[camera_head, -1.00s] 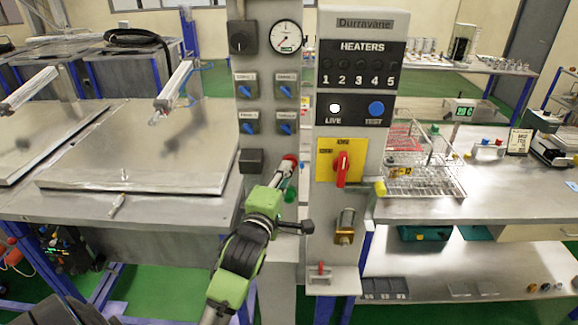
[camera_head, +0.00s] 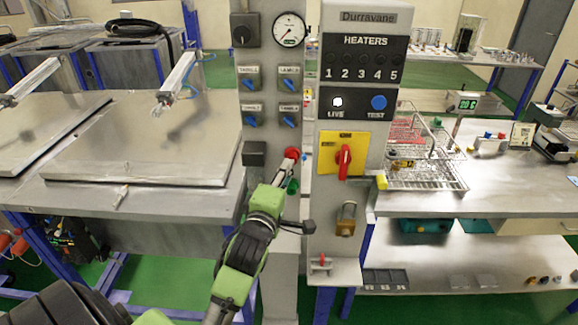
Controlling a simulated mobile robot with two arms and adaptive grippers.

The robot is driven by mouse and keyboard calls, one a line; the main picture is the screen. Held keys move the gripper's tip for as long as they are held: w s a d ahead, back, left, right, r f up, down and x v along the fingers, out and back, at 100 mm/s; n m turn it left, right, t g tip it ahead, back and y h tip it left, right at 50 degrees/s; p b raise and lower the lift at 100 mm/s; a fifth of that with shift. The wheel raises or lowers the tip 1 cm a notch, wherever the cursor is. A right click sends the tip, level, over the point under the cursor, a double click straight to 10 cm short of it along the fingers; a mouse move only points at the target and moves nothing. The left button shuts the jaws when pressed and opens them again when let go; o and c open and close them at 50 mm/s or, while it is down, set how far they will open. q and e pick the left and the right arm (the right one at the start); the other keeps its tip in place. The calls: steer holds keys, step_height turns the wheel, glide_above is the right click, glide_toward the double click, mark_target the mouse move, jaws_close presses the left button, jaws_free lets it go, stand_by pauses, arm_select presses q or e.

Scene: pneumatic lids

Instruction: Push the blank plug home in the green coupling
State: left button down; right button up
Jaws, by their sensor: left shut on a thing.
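The blank plug cannot be made out; what is between the fingertips is too small and hidden to see clearly. I cannot tell whether it touches the coupling. My right gripper is not in view.
The left column carries a gauge (camera_head: 288,29) and several blue-handled switches. The right column has a red rotary switch (camera_head: 344,160) on a yellow plate and a brass padlock (camera_head: 347,218). A wire rack (camera_head: 425,176) stands on the right bench. A flat metal lid (camera_head: 145,140) lies left.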

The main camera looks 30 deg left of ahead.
arm_select(q)
step_height(320, 180, down, 17)
steer(key=m+g+b, duration=0.1)
steer(key=m+b, duration=0.2)
steer(key=m, duration=0.2)
steer(key=shift+s+d+r, duration=0.2)
steer(key=shift+s+d, duration=0.15)
steer(key=shift+d, duration=0.1)
steer(key=shift+a+r+x, duration=0.1)
steer(key=shift+a+x, duration=0.1)
steer(key=shift+x, duration=0.75)
steer(key=shift+a+r+x, duration=0.1)
steer(key=shift+a+x, duration=0.1)
steer(key=shift+x, duration=0.75)
steer(key=shift+a+r+x, duration=0.1)
steer(key=shift+a+x, duration=0.1)
steer(key=shift+x, duration=0.75)
steer(key=shift+s+p, duration=0.2)
steer(key=shift+p, duration=0.15)
steer(key=shift+a+b+x, duration=0.15)
steer(key=shift+b+x, duration=0.05)
steer(key=shift+x, duration=0.6)
steer(key=shift+a+b+x, duration=0.15)
steer(key=shift+a+x, duration=0.05)
steer(key=shift+x, duration=0.6)
steer(key=c, duration=1.8)
jaws_free()
steer(key=shift+s+r, duration=0.1)
steer(key=shift+s, duration=0.1)
